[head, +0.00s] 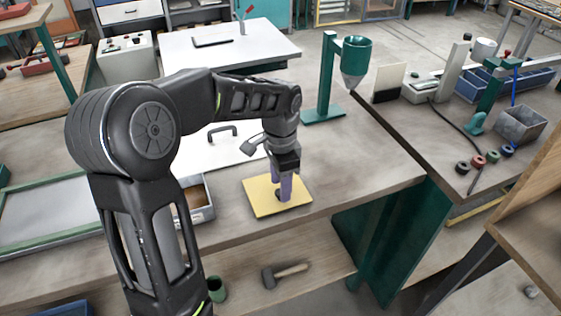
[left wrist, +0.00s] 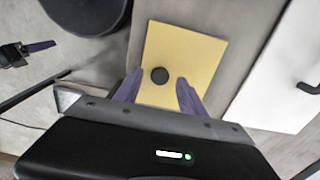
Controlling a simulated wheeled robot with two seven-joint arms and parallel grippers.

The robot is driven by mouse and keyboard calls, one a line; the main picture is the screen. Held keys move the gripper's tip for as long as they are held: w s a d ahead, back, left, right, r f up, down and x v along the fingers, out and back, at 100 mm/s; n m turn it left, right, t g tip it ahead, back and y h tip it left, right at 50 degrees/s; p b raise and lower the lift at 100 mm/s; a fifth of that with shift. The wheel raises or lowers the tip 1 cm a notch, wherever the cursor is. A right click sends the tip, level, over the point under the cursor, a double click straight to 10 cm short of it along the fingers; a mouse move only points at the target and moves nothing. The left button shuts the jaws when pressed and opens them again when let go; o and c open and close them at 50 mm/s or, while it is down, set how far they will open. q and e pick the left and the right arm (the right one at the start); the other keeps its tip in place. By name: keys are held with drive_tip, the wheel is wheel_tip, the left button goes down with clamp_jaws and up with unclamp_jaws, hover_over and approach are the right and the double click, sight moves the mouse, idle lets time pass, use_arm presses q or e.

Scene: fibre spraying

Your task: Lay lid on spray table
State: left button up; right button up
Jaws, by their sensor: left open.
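A flat yellow square plate with a round black knob, which looks like the lid (head: 260,206), lies on the grey-brown bench top (head: 345,180) near its front edge. It also fills the middle of the left wrist view (left wrist: 188,55). My left gripper (head: 281,190) points down over it, purple fingers open on either side of the black knob (left wrist: 159,75), not visibly gripping it. I cannot tell which surface is the spray table.
A white panel with a black handle (head: 222,132) lies behind my left arm. A green stand with a funnel (head: 354,60) rises behind the plate. A white-topped table (head: 250,45) stands at the back. A small grey box (head: 200,207) sits left of the plate. A hammer (head: 285,275) lies below.

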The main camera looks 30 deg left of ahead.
use_arm(q)
wheel_tip(320, 180, up, 11)
drive_tip(key=shift+f, duration=0.2)
idle(0.6)
